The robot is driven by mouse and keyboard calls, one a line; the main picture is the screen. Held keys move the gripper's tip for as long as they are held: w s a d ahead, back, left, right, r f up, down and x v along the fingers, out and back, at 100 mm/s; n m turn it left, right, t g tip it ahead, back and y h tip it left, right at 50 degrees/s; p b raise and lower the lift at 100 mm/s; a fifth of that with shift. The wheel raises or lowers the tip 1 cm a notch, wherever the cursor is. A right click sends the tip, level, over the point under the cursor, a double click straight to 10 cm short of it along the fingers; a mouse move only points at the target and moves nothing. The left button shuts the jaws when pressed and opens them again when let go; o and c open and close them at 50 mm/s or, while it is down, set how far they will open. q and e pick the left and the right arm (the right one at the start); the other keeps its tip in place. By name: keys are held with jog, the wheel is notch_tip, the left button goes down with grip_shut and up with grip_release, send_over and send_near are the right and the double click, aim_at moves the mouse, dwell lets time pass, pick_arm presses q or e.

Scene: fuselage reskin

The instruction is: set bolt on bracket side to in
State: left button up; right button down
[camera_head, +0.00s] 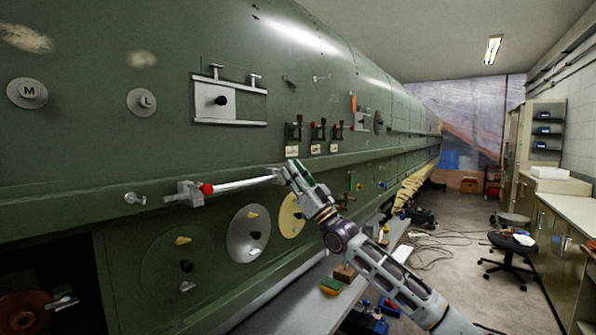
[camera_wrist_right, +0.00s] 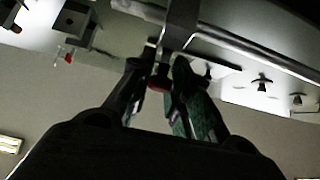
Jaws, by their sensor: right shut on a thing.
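A pale metal rod (camera_head: 243,185) runs along the green fuselage side. Its left end meets a grey bracket block (camera_head: 184,194) with a red knob (camera_head: 206,189). My right gripper (camera_head: 284,173) is at the rod's right end, shut on a small part there. In the right wrist view its fingers (camera_wrist_right: 162,70) close around a small part with a dark red piece (camera_wrist_right: 158,83), beside a grey metal bracket (camera_wrist_right: 182,22) and the long rod (camera_wrist_right: 255,50). I cannot tell which part is the bolt or whether it is in. My left gripper is out of view.
A row of red- and black-topped levers (camera_head: 318,133) stands above the gripper. Round discs (camera_head: 248,233) sit below the rod. A grey bench (camera_head: 285,307) runs along the fuselage foot. A stool (camera_head: 510,243) stands on the open floor to the right.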

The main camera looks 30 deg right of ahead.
jog(key=shift+r, duration=0.1)
jog(key=c, duration=1.6)
grip_release()
jog(key=shift+c, duration=0.2)
jog(key=shift+o, duration=1.4)
jog(key=shift+w, duration=0.15)
jog(key=shift+o, duration=0.2)
jog(key=shift+s+d+f, duration=0.1)
jog(key=shift+s+f, duration=0.25)
jog(key=shift+f, duration=0.2)
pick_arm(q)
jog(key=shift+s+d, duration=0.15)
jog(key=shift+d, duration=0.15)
pick_arm(e)
jog(key=v, duration=1)
jog(key=shift+s+f, duration=0.2)
jog(key=shift+s, duration=0.05)
jog(key=shift+d, duration=0.15)
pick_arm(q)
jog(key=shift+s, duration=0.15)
pick_arm(e)
jog(key=shift+s+f, duration=0.1)
